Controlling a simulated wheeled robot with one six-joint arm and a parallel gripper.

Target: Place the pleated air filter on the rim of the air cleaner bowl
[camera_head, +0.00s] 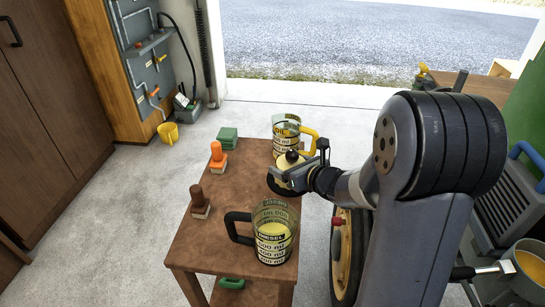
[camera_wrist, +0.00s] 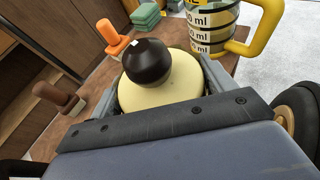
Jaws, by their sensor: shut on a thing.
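My gripper (camera_head: 296,174) is shut on a round cream piece with a dark brown ball knob, which I take to be the pleated air filter (camera_wrist: 165,90). The jaws sit on either side of it, and its pleats cannot be made out. In the head view the filter (camera_head: 285,162) is over the far part of the brown table; I cannot tell whether it touches the top. A metal bowl (camera_head: 512,268) with amber liquid, apparently the air cleaner bowl, is at the lower right edge, partly cut off. It is well apart from my gripper.
The brown table (camera_head: 228,232) carries a black-handled diesel jug (camera_head: 272,240), a yellow-handled jug (camera_head: 284,128) close behind my gripper, an orange-handled brush (camera_head: 217,155), a brown-handled one (camera_head: 199,200) and green pads (camera_head: 228,136). A tractor wheel (camera_head: 343,262) stands right of the table.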

